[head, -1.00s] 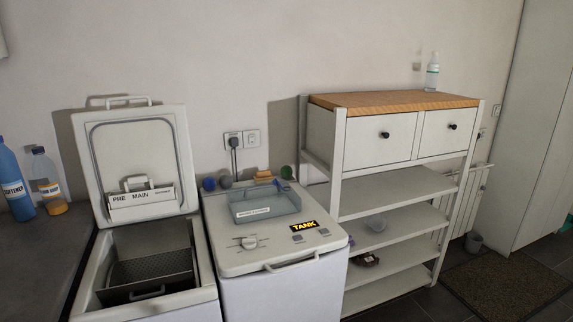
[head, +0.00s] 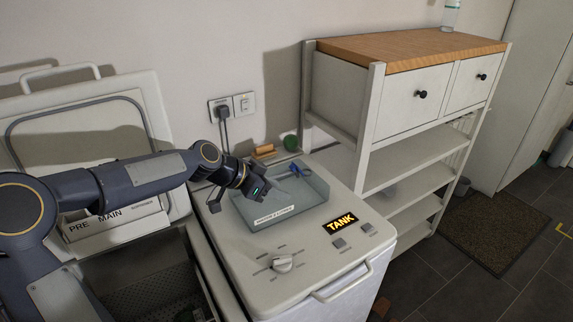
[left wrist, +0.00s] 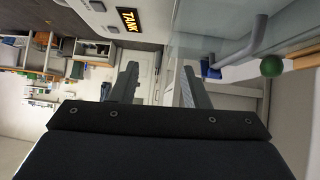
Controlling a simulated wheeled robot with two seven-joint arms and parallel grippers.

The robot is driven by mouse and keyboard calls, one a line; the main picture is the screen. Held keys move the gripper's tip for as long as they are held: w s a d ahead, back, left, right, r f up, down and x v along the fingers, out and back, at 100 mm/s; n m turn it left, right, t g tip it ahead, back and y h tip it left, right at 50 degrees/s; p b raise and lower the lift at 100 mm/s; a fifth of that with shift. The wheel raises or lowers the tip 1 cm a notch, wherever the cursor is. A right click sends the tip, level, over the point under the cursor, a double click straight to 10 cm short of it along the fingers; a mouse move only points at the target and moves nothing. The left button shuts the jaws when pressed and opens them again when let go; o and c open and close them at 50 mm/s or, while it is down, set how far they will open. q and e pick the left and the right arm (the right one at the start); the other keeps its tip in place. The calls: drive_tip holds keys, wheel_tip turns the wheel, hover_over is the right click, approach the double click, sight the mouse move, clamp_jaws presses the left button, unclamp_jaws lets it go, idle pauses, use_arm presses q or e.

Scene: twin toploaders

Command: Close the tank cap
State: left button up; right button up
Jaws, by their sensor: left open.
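The right-hand top-loader (head: 235,265) carries a black TANK label (head: 341,222) on its top. Behind the label a see-through grey-blue tank (head: 290,215) with a white sticker is set into the top. A small blue part (head: 303,168) shows at the tank's back right; I cannot tell whether it is the cap. It seems to show in the left wrist view (left wrist: 210,70) too, beside a bent grey bar (left wrist: 257,38). My left gripper (head: 236,190) is open and empty at the tank's left side, apart from the blue part. My right gripper is out of view.
The left-hand machine's lid (head: 95,85) stands raised against the wall, behind my left arm. A green ball (head: 291,141) and an orange-brown block (head: 264,151) lie behind the tank. A knob (head: 283,263) and a front handle (head: 342,284) stick out. A shelf unit (head: 375,90) stands right.

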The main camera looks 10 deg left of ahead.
sight(292, 166)
use_arm(q)
drive_tip(key=w+a+t, duration=0.1)
drive_tip(key=w, duration=0.1)
drive_tip(key=w+a+t+h, duration=0.1)
drive_tip(key=w+a, duration=0.1)
drive_tip(key=w, duration=0.1)
drive_tip(key=w+a+t, duration=0.1)
drive_tip(key=w+a, duration=0.1)
drive_tip(key=w, duration=0.1)
drive_tip(key=shift+w+h+p, duration=0.15)
drive_tip(key=shift+h+p, duration=0.15)
drive_tip(key=shift+h, duration=0.1)
drive_tip(key=p+x, duration=0.2)
drive_tip(key=x, duration=0.4)
drive_tip(key=shift+r, duration=0.1)
drive_tip(key=shift+x, duration=0.85)
drive_tip(key=shift+a, duration=0.1)
drive_tip(key=c, duration=0.6)
drive_tip(key=shift+c, duration=0.2)
